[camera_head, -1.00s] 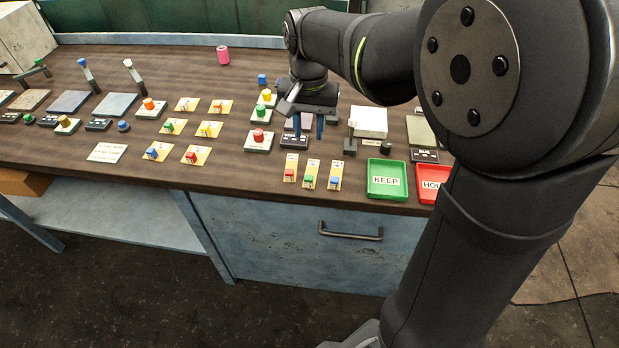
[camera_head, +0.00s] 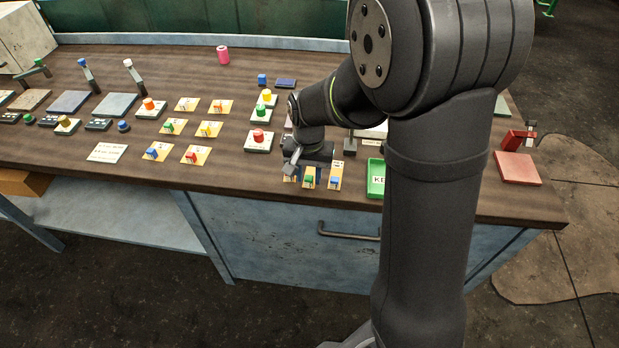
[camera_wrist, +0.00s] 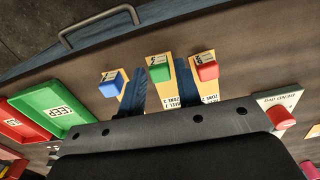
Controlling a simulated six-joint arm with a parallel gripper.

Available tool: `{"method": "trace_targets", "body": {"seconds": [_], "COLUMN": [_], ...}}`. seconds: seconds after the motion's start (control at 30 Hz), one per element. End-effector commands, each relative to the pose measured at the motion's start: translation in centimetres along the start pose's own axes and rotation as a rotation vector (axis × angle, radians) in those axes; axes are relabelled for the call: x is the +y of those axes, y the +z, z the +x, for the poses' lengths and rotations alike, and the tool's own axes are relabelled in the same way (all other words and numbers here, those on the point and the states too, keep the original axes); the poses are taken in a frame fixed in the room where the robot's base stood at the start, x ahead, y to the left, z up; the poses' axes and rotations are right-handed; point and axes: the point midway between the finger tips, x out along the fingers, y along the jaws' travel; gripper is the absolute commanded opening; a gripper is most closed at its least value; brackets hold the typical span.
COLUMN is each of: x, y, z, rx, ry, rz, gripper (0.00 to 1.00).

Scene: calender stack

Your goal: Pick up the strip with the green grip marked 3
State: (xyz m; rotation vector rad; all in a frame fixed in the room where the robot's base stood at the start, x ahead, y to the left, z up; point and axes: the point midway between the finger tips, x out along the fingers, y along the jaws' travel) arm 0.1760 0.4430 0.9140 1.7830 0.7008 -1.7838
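The strip with the green grip (camera_wrist: 160,73) is a narrow yellow card with a green block, between two similar strips in the wrist view. It also shows in the head view (camera_head: 308,182), partly covered by my gripper. Its number is too small to read surely. My gripper (camera_wrist: 157,84) is open above it, with one blue finger on each side of the strip. The fingers appear apart from the green block. The blue-grip strip (camera_wrist: 111,83) is just left of the fingers and the red-grip strip (camera_wrist: 207,71) just right.
A green KEEP tray (camera_wrist: 50,108) and a red tray (camera_wrist: 18,124) lie left in the wrist view. A pale plate with a red knob (camera_wrist: 281,117) is at the right. The bench's front edge, with a drawer handle (camera_head: 350,232), is close by.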

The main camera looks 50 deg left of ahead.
Motion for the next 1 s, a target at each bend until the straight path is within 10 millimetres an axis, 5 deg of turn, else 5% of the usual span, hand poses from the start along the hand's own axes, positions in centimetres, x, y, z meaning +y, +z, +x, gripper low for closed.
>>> {"method": "trace_targets", "body": {"seconds": [0.33,0.5,1.0], "x": [0.0,0.0,0.0], "y": [0.0,0.0,-0.1], "z": [1.1,1.1,-0.3], "rx": [0.001,0.001,0.004], "ry": [-0.001,0.000,-0.002], "rz": [0.000,0.000,0.000], "gripper": [0.31,0.00,0.00]}}
